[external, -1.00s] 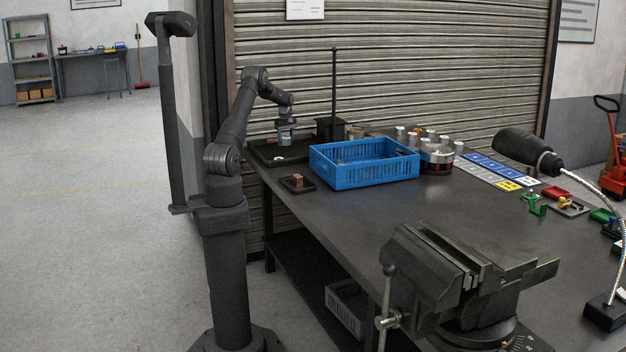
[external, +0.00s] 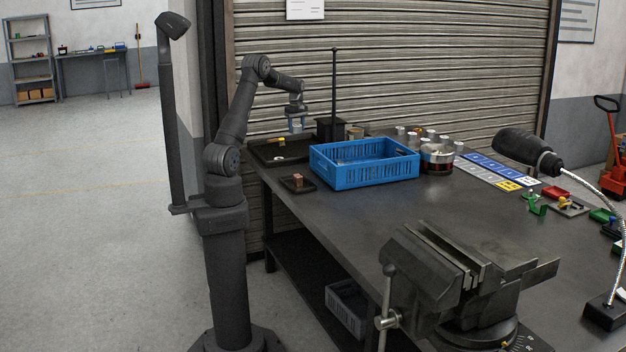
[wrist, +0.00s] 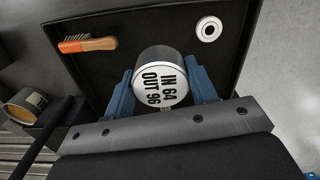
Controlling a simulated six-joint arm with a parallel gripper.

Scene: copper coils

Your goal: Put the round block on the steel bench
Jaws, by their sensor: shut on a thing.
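The block is too small there to make out clearly. The steel bench (external: 330,215) is a dark metal table with a wide bare top.
The tray holds an orange-handled brush (wrist: 88,44) and a white ring (wrist: 209,29). A blue crate (external: 375,172) and a small dark tray with a copper-coloured piece (external: 297,181) stand nearby. A black post (external: 334,90) rises behind. A vise (external: 460,280) is at the front.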

